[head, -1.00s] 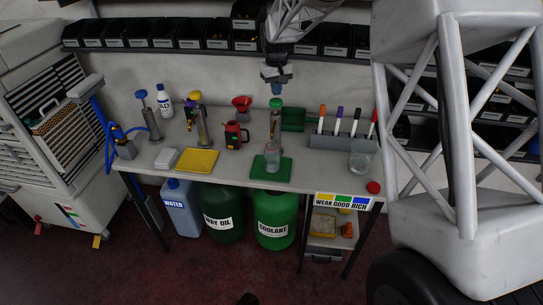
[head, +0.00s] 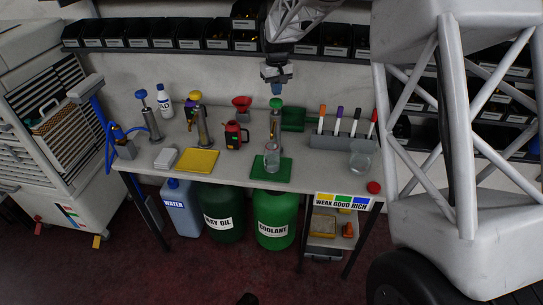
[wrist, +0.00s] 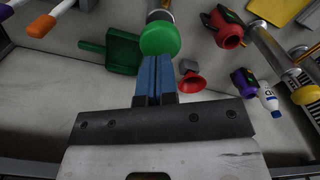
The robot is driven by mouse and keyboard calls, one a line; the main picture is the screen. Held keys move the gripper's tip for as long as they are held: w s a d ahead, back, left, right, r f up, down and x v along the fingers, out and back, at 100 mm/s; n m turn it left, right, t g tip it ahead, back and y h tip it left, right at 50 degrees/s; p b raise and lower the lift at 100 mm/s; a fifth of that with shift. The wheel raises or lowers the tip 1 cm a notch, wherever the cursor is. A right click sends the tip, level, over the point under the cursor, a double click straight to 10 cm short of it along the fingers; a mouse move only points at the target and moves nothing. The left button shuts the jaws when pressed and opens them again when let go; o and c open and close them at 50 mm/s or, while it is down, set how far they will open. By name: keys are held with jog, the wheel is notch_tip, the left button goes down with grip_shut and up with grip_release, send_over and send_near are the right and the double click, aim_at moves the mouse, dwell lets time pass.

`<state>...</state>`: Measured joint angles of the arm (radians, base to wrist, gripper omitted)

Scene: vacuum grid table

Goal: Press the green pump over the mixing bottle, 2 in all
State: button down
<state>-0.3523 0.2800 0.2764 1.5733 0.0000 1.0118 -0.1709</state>
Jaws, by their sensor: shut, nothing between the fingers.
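The green pump (head: 276,120) stands on the bench, with a round green knob (head: 276,102) on a metal column. In the wrist view the green knob (wrist: 160,38) is just beyond my fingertips. My gripper (head: 277,91) is shut and empty, pointing down right above the knob. Whether the fingertips touch it I cannot tell. The clear mixing bottle (head: 271,160) stands upright on the green mat (head: 284,171), in front of the pump column. How much liquid it holds is too small to tell.
A pen rack (head: 342,142) and clear beaker (head: 361,159) stand to the right. Shelf bins line the wall behind.

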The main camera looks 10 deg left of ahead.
aim_at(276, 100)
jog(key=shift+f, duration=2.2)
dwell(0.7)
jog(key=shift+r, duration=2.2)
jog(key=shift+f, duration=2.35)
jog(key=shift+r, duration=2.35)
